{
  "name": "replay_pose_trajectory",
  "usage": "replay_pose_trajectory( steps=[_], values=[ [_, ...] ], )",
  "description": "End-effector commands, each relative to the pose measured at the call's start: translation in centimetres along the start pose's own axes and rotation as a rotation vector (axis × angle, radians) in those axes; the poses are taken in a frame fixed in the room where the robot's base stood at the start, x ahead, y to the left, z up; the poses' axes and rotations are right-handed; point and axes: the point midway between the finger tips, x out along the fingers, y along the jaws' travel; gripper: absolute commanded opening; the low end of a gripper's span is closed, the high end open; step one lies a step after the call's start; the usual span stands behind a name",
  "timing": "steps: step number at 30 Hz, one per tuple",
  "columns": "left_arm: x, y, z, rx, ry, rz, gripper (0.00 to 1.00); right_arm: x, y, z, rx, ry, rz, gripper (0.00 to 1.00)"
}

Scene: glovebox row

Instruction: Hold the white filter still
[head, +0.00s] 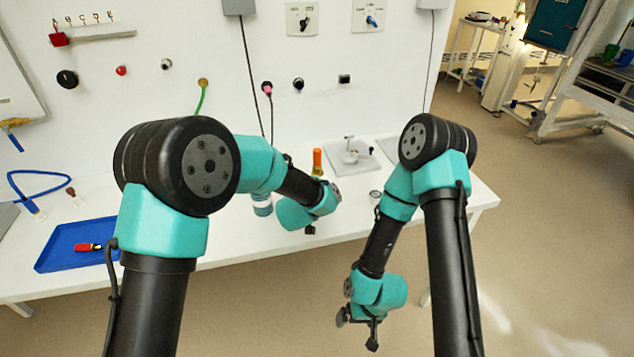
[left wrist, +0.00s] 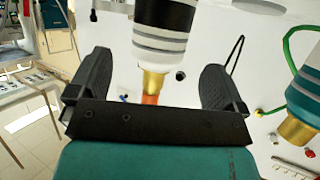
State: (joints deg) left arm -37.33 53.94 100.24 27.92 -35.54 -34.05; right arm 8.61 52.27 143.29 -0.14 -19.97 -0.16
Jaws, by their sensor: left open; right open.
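The white filter (left wrist: 160,28) shows in the left wrist view as a white cylinder with grey and dark bands and a gold neck. An orange piece shows beyond the neck. My left gripper (left wrist: 158,72) is open, with one black finger on each side of the filter's neck end and gaps between. In the head view an orange top (head: 317,160) shows behind my left forearm; I cannot tell whether it belongs to the filter. My right gripper (head: 358,335) is open and empty, in front of the table and below its top.
A teal-banded cylinder (head: 262,206) stands left of my left gripper; a teal one with a gold end (left wrist: 302,105) is in the left wrist view. A blue tray (head: 70,262) holds a red object. A grey plate with a small fixture (head: 350,153) lies behind. The right table end is clear.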

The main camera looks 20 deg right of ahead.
Motion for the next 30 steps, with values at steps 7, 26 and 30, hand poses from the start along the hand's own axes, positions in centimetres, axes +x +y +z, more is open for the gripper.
replay_pose_trajectory(
  steps=[7,26,30],
  values=[
    [3.9,0.0,0.1,0.000,0.000,0.000,0.97,0.0,0.0,0.0,0.000,0.000,0.000,0.96],
    [6.1,0.0,0.0,0.000,0.000,0.000,0.91,0.0,0.0,0.0,0.000,0.000,0.000,0.96],
    [6.1,0.0,0.0,0.000,0.000,0.000,0.77,0.0,0.0,0.0,0.000,0.000,0.000,0.96]
  ],
)
